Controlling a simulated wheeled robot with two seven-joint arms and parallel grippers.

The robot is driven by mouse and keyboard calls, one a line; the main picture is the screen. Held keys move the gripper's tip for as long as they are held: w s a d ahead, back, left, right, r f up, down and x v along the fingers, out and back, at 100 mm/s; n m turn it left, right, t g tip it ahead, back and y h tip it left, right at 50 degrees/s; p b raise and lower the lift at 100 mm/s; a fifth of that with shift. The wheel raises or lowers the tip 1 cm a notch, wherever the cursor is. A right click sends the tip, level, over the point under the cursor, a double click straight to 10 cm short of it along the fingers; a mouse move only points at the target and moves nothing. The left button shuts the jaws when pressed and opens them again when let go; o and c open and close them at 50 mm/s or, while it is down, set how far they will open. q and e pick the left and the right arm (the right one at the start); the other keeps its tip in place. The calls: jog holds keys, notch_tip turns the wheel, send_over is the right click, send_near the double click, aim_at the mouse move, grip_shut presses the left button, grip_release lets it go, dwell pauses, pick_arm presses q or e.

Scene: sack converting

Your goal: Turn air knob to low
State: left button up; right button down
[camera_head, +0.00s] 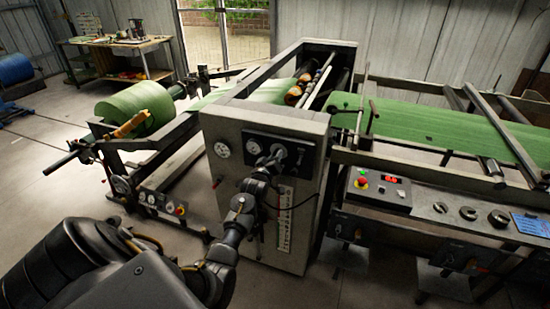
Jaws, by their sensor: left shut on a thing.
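My left arm comes in from the lower left and reaches up to the black panel (253,146) on the grey machine cabinet. My left gripper (277,155) is shut on a knob at the right part of this panel. The gripper hides most of the knob, so its setting and any label cannot be read. My right gripper is not in view.
A control box (379,189) with a red button and lit displays stands to the right. Green sheet (430,125) runs over the machine bed. A green roll (136,107) is on the left stand. A workbench (115,43) stands far back. Open floor lies at left.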

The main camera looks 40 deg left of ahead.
pick_arm(q)
jog(key=o, duration=1)
jog(key=shift+s, duration=0.1)
jog(key=b+v, duration=0.2)
jog(key=v, duration=0.8)
jog(key=shift+s+d, duration=0.2)
jog(key=shift+s, duration=0.05)
